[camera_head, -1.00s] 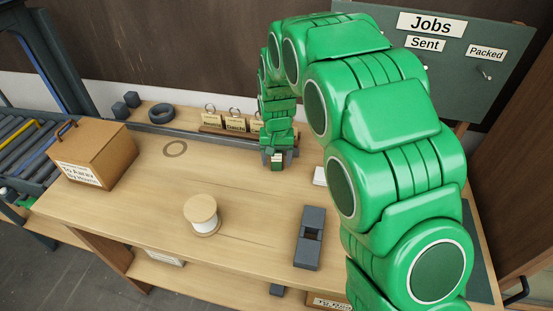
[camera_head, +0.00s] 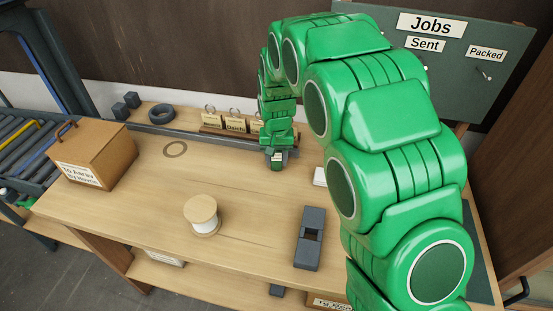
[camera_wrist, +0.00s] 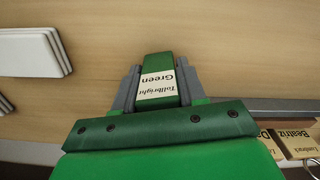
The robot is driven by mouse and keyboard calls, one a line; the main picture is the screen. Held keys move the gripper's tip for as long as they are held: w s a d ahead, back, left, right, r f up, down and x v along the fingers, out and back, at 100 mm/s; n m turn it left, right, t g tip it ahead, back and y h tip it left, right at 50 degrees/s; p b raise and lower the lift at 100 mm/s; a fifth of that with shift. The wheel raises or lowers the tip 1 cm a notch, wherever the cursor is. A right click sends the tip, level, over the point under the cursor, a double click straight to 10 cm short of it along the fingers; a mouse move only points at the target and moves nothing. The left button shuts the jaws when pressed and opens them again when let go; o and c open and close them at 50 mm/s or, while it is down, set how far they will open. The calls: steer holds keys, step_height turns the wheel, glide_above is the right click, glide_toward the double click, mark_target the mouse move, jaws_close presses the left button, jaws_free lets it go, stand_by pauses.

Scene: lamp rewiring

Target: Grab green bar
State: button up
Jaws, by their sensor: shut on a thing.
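The green bar (camera_wrist: 158,66) has a cream label reading "Tollbright Green". In the wrist view it sits between the two grey fingers of my gripper (camera_wrist: 158,84), which touch it on both sides. In the head view my gripper (camera_head: 278,160) points down over the far part of the workbench, and the bar's lower end (camera_head: 277,166) shows just below the fingers. I cannot tell whether the bar touches the bench top.
Name tags (camera_head: 235,124) stand on a rack left of my gripper. White plates (camera_wrist: 32,52) lie on the other side.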

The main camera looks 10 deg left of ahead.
step_height(320, 180, up, 3)
steer(key=shift+s+r, duration=0.1)
steer(key=shift+s, duration=0.05)
steer(key=s+d+r, duration=0.6)
steer(key=s+r, duration=0.3)
steer(key=s, duration=0.3)
steer(key=shift+d+r, duration=0.15)
